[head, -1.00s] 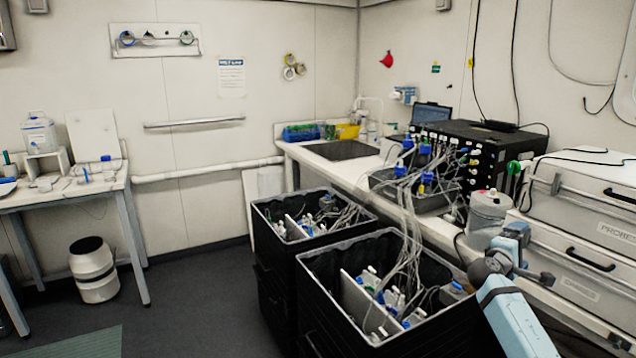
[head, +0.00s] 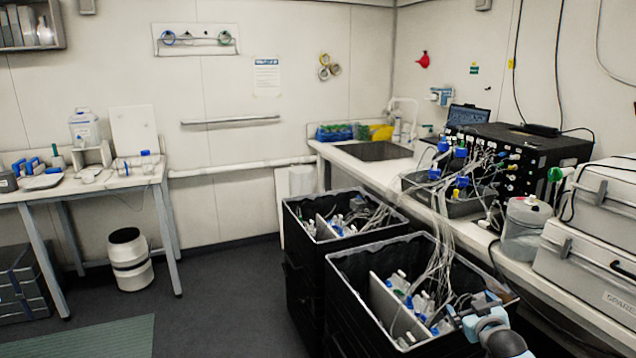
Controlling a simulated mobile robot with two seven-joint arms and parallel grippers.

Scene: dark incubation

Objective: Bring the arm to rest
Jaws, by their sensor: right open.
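My right arm shows only in part at the bottom right of the head view. Its pale blue and dark end, with the right gripper (head: 478,322), is at the near right corner of the front black crate (head: 372,300). The fingertips are small and hard to make out. The gripper is open, and I see nothing held in it. Whether it touches the crate rim I cannot tell. My left gripper is not in view.
A second black crate (head: 291,222) stands behind the front one; both hold bottles and tubing. Tubes run up to the white bench (head: 375,168) with a black instrument (head: 545,150).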

